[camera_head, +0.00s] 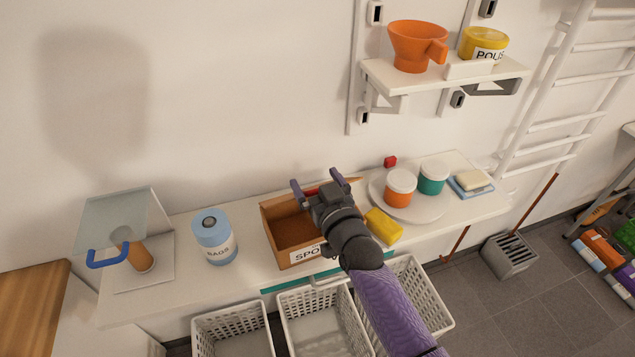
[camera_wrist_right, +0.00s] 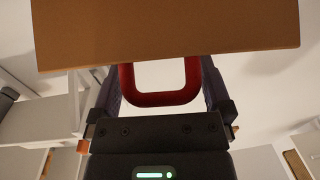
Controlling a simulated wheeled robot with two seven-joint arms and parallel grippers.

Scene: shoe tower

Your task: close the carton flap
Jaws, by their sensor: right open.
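The brown carton (camera_head: 287,212) with a label starting "SPO" stands on the white counter, its top open at the left. My right gripper (camera_head: 320,182) is over the carton's back right part and hides much of it. In the right wrist view a flat brown panel (camera_wrist_right: 165,35), which looks like the carton flap, fills the top. A red loop handle (camera_wrist_right: 160,98) hangs below the panel, between the open fingers of my right gripper (camera_wrist_right: 160,82). I cannot tell whether the fingers touch it. A bit of red also shows behind the gripper in the head view. My left gripper is not in view.
A glass-lidded stand (camera_head: 125,220) is further left. White baskets (camera_head: 232,328) stand below.

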